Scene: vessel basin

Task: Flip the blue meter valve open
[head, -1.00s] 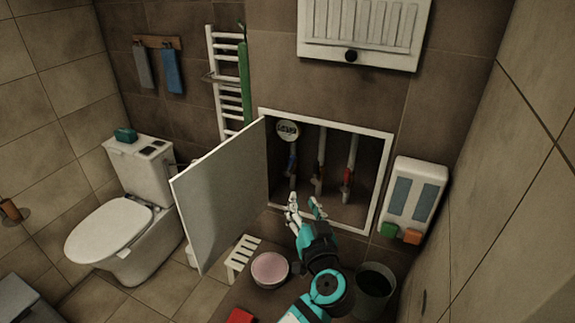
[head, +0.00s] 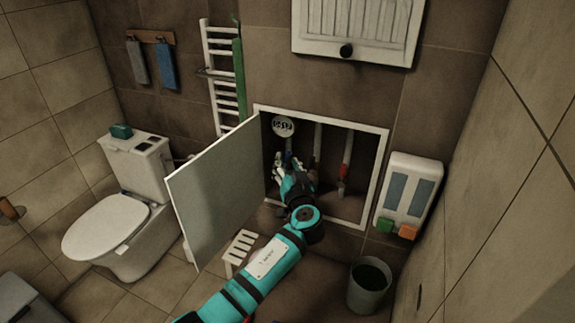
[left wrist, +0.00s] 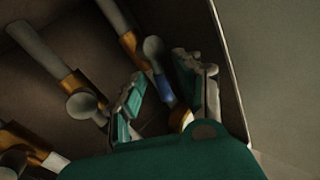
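The blue meter valve (head: 288,156) is inside the open wall cabinet, on the pipe below the round white meter (head: 283,126). In the left wrist view, its blue part (left wrist: 164,90) shows between my two fingers, beside a brass fitting. My left gripper (head: 289,164) reaches into the cabinet at the valve. In the left wrist view, my left gripper (left wrist: 161,72) has its fingers apart on either side of the blue part, with gaps visible. Contact cannot be told. The gripper hides much of the valve in the head view. My right gripper is not in view.
The white cabinet door (head: 222,190) stands open to the left. The cabinet frame (head: 371,180) borders the opening. Other pipes with brass fittings (left wrist: 75,85) run beside the valve. A bucket (head: 369,286) and a white stool (head: 240,249) stand on the floor below.

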